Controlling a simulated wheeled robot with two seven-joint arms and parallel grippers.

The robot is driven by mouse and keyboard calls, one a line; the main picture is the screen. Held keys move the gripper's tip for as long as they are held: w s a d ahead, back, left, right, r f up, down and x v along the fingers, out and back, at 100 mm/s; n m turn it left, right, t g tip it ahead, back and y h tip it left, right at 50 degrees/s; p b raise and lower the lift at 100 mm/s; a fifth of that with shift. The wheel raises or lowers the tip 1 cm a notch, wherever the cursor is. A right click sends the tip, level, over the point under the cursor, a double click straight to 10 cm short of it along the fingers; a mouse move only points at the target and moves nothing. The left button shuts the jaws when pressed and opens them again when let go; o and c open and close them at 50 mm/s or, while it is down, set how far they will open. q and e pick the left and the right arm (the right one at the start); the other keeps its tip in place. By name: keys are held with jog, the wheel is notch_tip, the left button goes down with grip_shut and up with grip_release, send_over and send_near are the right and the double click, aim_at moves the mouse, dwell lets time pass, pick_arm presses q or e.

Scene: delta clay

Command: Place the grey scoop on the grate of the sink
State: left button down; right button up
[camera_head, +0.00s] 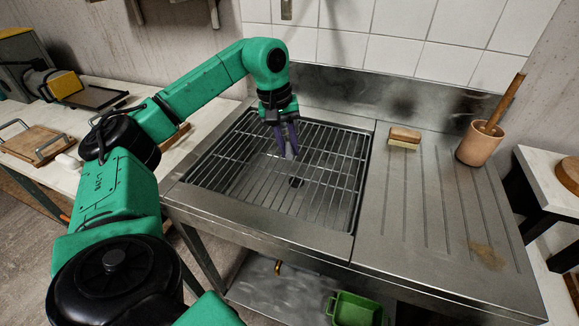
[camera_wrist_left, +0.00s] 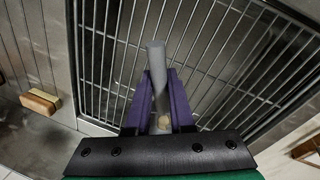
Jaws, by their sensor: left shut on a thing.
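The grey scoop (camera_wrist_left: 155,62) is between the purple fingers of my left gripper (camera_wrist_left: 160,95) in the left wrist view, its grey end pointing out past the fingertips. In the head view my left gripper (camera_head: 289,150) is over the grate (camera_head: 325,185) of the sink, and the scoop is mostly hidden by the fingers. The gripper is shut on the scoop. Whether the scoop touches the bars cannot be told. The grate also shows in the left wrist view (camera_wrist_left: 215,60), behind the scoop. My right gripper is not in view.
A brush (camera_head: 404,137) and a clay pot (camera_head: 478,145) with a wooden stick stand on the drainboard (camera_head: 425,220) to the right. A green bin (camera_head: 354,309) is below the sink. The backsplash (camera_head: 340,90) rises behind. Most of the grate is bare.

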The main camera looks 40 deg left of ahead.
aim_at(292, 175)
pick_arm(q)
notch_tip(292, 175, down, 6)
jog(key=shift+s+r, duration=0.1)
jog(key=shift+r, duration=0.1)
jog(key=shift+f, duration=0.3)
jog(key=c, duration=0.8)
grip_release()
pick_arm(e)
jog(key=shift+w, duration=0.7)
pick_arm(q)
jog(key=shift+r, duration=0.3)
jog(key=r, duration=0.4)
jog(key=s+a+r, duration=0.1)
jog(key=r, duration=0.6)
jog(key=shift+s+a+r+p, duration=0.25)
jog(key=shift+a+r+p, duration=0.05)
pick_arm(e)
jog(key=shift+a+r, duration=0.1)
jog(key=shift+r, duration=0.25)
pick_arm(q)
jog(key=shift+r, duration=0.1)
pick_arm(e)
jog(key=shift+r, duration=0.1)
